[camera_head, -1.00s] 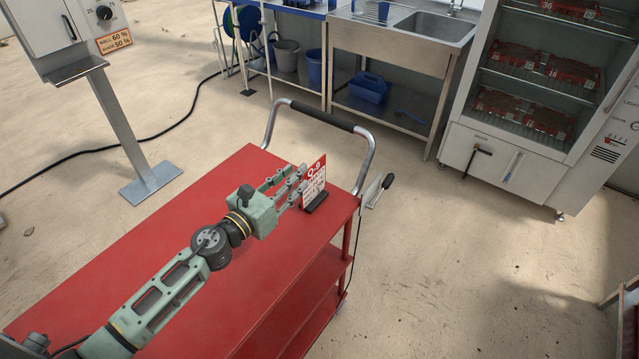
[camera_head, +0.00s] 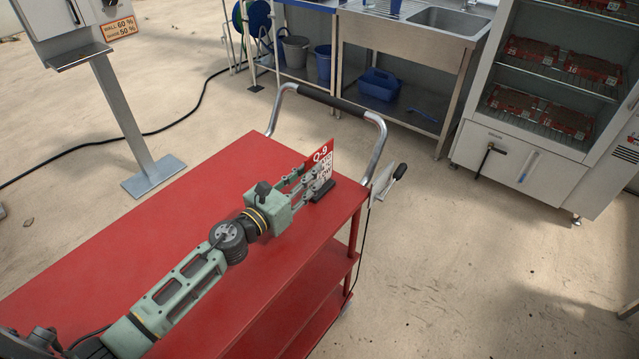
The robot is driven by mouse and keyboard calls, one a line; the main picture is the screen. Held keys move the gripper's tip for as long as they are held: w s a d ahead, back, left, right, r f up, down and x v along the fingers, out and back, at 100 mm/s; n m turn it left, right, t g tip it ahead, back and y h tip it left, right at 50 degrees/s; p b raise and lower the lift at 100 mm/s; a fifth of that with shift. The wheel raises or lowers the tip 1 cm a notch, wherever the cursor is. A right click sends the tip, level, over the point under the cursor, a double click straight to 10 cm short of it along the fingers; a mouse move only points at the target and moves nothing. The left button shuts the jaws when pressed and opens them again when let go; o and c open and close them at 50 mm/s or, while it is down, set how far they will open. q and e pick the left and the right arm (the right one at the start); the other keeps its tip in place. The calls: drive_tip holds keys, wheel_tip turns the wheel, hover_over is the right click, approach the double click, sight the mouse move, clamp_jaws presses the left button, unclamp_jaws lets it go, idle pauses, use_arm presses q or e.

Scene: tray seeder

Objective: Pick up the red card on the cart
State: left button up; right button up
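The red card (camera_head: 326,156), marked Q-9 with white print below, stands upright at a black holder (camera_head: 323,192) near the handle end of the red cart (camera_head: 222,182). My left gripper (camera_head: 311,176) reaches over the cart top from the left, with its fingers at the card. One finger overlaps the printed face and hides part of it. The other ends at the card's left edge and partly behind it. I cannot tell whether the fingers touch or grip the card. My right gripper is not in view.
The cart's handle (camera_head: 331,98) rises behind the card. A white plate with a black-gripped lever (camera_head: 398,172) is at its right corner. A steel sink table (camera_head: 405,42) and a cabinet with trays (camera_head: 520,160) stand behind.

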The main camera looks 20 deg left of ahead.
sight(332, 156)
use_arm(q)
drive_tip(key=x, duration=0.5)
drive_tip(key=shift+w+d+f, duration=0.15)
drive_tip(key=shift+w+f, duration=0.1)
drive_tip(key=shift+f, duration=0.1)
clamp_jaws()
